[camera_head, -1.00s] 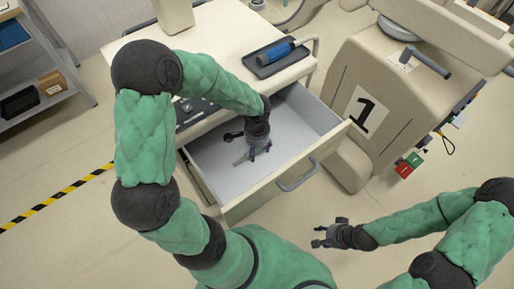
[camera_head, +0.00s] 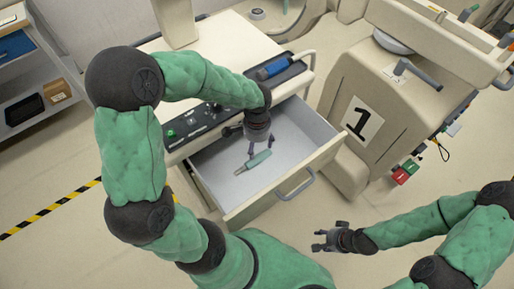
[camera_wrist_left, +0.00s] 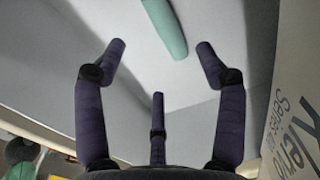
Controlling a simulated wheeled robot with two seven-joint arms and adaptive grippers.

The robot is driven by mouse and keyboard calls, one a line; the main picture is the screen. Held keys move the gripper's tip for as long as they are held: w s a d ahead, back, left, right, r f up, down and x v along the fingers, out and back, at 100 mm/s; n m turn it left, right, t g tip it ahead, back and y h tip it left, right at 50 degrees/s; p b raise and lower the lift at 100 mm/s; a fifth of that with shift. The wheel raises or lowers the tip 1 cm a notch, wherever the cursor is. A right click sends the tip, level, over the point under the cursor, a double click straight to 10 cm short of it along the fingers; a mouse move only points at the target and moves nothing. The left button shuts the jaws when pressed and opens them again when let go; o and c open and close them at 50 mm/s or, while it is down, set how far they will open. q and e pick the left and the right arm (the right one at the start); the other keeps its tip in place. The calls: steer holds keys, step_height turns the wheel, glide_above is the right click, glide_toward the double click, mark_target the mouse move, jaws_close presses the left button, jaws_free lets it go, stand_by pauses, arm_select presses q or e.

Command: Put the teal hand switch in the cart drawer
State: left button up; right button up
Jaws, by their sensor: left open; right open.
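The teal hand switch (camera_head: 258,160) lies on the floor of the open cart drawer (camera_head: 308,148). It also shows in the left wrist view (camera_wrist_left: 164,27), beyond the fingertips and apart from them. My left gripper (camera_head: 256,148) is over the drawer, above the switch, with its fingers spread and nothing between them. In the left wrist view the open fingers of the left gripper (camera_wrist_left: 160,75) frame bare drawer floor. My right gripper (camera_head: 318,240) is open and empty, in front of the drawer at the lower right.
A blue-handled tool sits in a dark tray (camera_head: 290,67) on the cart top (camera_head: 222,40). A beige unit marked 1 (camera_head: 345,85) stands right of the drawer. A drawer handle (camera_head: 296,188) sticks out in front. A shelf (camera_head: 50,88) stands at far left.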

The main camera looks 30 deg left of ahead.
arm_select(q)
step_height(320, 180, up, 2)
steer(key=shift+r, duration=0.1)
stand_by(1.4)
